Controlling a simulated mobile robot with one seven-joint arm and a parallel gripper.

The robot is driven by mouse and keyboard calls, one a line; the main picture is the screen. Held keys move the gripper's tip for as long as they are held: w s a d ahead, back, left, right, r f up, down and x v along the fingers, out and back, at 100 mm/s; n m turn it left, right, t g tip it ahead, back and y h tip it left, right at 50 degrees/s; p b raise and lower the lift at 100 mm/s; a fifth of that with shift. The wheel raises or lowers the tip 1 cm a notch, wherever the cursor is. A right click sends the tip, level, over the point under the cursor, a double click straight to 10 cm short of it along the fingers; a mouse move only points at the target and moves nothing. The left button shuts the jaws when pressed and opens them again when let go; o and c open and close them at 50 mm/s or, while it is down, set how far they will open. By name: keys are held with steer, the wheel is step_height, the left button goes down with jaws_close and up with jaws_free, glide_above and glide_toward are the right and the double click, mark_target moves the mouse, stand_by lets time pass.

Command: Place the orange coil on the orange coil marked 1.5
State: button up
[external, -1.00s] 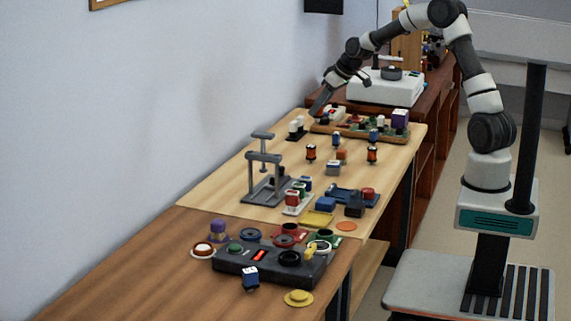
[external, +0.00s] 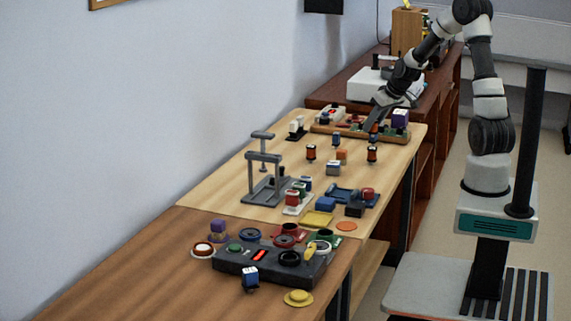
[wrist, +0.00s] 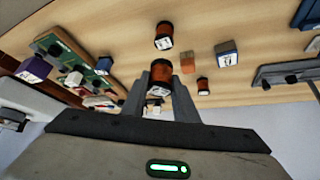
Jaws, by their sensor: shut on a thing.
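My gripper (external: 367,133) is low over the far part of the light wooden table. In the wrist view, my gripper (wrist: 160,88) is shut on an orange coil (wrist: 160,72) with dark ends, held between its fingertips. In the external view this coil cannot be made out. Two other orange coils stand apart on the table: a right one (external: 372,154), which looks larger in the wrist view (wrist: 163,35), and a left one (external: 311,152), smaller in the wrist view (wrist: 203,87). They carry white labels too small to read, so I cannot tell which is marked 1.5.
An orange block (external: 341,155) lies between the standing coils. A component board (external: 330,131) with a purple block (external: 400,118) is at the table's far end. A grey press stand (external: 264,180) and a blue fixture (external: 350,195) are nearer. Bare wood lies around the coils.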

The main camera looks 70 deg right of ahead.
mark_target(377, 125)
steer(key=shift+f, duration=1.7)
steer(key=shift+b, duration=0.3)
steer(key=shift+f, duration=0.2)
steer(key=o, duration=1.1)
steer(key=shift+c, duration=0.2)
steer(key=shift+r, duration=0.4)
steer(key=p+v, duration=0.2)
steer(key=v, duration=0.9)
steer(key=shift+s+a+r, duration=0.2)
steer(key=shift+r, duration=0.05)
